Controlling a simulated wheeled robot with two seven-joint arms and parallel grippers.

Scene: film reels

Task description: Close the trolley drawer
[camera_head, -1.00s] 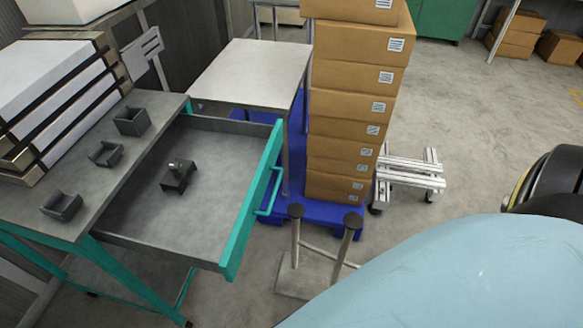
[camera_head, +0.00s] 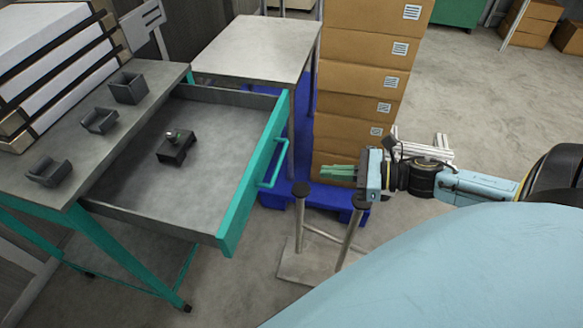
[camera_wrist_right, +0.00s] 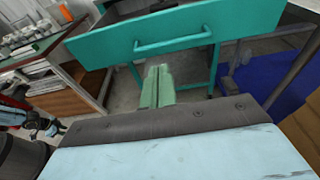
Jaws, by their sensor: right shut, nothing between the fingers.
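The trolley drawer (camera_head: 228,213) stands pulled far out from the grey-topped trolley (camera_head: 82,172), its teal front and handle (camera_head: 274,166) facing right. A small dark block with a knob (camera_head: 176,146) lies inside the drawer. My right gripper (camera_head: 325,171) is shut and empty, to the right of the handle and apart from it, with its pale green fingers pointing left. In the right wrist view the shut fingers (camera_wrist_right: 158,87) point toward the drawer front (camera_wrist_right: 180,30), below the handle (camera_wrist_right: 173,43).
Stacked cardboard boxes (camera_head: 364,98) stand on a blue pallet (camera_head: 274,194) behind the gripper. A stand with two posts (camera_head: 304,272) is just below the gripper. A grey table (camera_head: 255,50) stands beyond the drawer. Small dark bins (camera_head: 100,121) sit on the trolley top.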

